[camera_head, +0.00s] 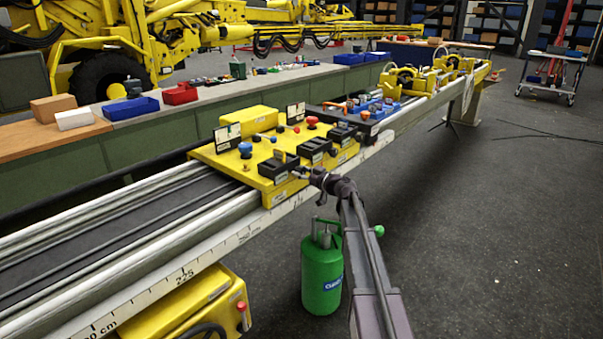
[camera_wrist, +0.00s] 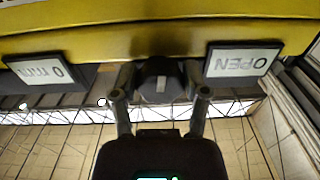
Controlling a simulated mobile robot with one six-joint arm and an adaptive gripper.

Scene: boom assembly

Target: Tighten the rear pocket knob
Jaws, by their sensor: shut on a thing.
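A black knob (camera_wrist: 157,75) with a pale mark sits on the side of the yellow panel unit (camera_head: 228,160) in the wrist view. My gripper (camera_wrist: 160,92) has one finger on each side of the knob and is shut on it. A tag reading "OPEN" (camera_wrist: 241,62) is right of the knob and a "0 mm" tag (camera_wrist: 47,71) is left of it. In the head view my gripper (camera_head: 314,176) is at the near side of the yellow unit. The knob is hidden there by the gripper, and its tightness cannot be told.
The yellow unit stands on a long boom rail (camera_head: 150,268) with a scale. A blue-topped unit (camera_head: 372,108) is farther along it. A green gas bottle (camera_head: 322,280) stands on the floor beside my arm. The floor at the right is mostly clear.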

